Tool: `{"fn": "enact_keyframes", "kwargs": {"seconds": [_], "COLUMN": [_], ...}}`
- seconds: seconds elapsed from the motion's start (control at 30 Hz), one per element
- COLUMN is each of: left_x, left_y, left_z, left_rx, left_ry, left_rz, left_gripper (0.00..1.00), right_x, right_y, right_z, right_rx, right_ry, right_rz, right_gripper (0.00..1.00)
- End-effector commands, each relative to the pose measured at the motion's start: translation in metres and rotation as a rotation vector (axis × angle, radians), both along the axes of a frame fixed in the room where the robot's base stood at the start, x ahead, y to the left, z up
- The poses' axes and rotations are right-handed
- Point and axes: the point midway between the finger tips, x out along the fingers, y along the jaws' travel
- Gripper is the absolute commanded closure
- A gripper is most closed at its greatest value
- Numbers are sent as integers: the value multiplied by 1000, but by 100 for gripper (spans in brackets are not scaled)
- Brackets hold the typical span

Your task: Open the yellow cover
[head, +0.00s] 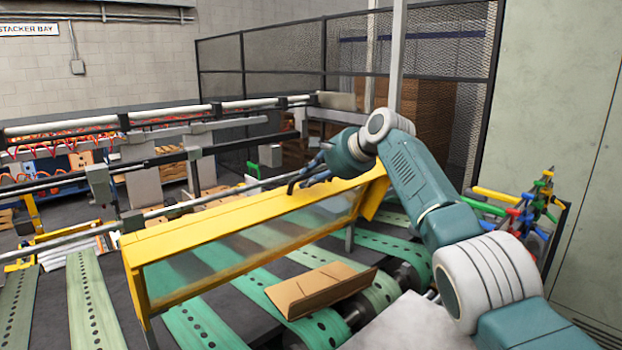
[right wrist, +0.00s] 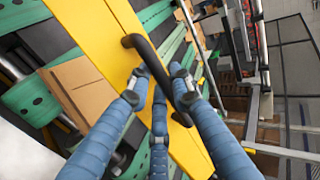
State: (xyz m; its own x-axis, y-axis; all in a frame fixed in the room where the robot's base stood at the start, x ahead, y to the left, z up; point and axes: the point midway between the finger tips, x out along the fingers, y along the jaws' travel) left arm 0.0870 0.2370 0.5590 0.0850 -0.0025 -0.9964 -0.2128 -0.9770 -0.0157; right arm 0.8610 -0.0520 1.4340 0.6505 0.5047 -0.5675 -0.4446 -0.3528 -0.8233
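The yellow cover (head: 200,232) is a long bar with a clear panel below it, standing over the green belts. It looks lowered, with its panel hanging down toward them. A black curved handle (right wrist: 134,42) is fixed on the cover, which also shows in the right wrist view (right wrist: 98,28). My right gripper (right wrist: 160,74) has its blue fingers drawn in around the handle, with the tips close on both sides. In the head view my right gripper (head: 305,180) is at the cover's top, partly hidden by my arm. My left gripper is not in view.
A brown cardboard blank (head: 318,288) lies on the green belts (head: 205,325) in front of the cover. A rail with white rollers (head: 165,112) runs behind it. A mesh fence (head: 285,55) stands at the back, and a pale cabinet (head: 555,120) is at the right.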

Motion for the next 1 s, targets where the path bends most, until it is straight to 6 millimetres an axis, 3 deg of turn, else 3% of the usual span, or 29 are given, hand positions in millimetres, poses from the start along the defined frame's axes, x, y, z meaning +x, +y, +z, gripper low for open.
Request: {"fn": "enact_keyframes", "kwargs": {"seconds": [0.57, 1.0], "left_x": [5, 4], "left_y": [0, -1], "left_z": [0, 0], "left_rx": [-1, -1], "left_ry": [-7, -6], "left_rz": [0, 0], "left_gripper": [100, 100], "right_x": [-6, -51], "right_y": [-5, -41], "right_z": [7, 46], "right_rx": [4, 2], "right_ry": [-2, -5], "right_rz": [2, -2], "right_gripper": [67, 67]}}
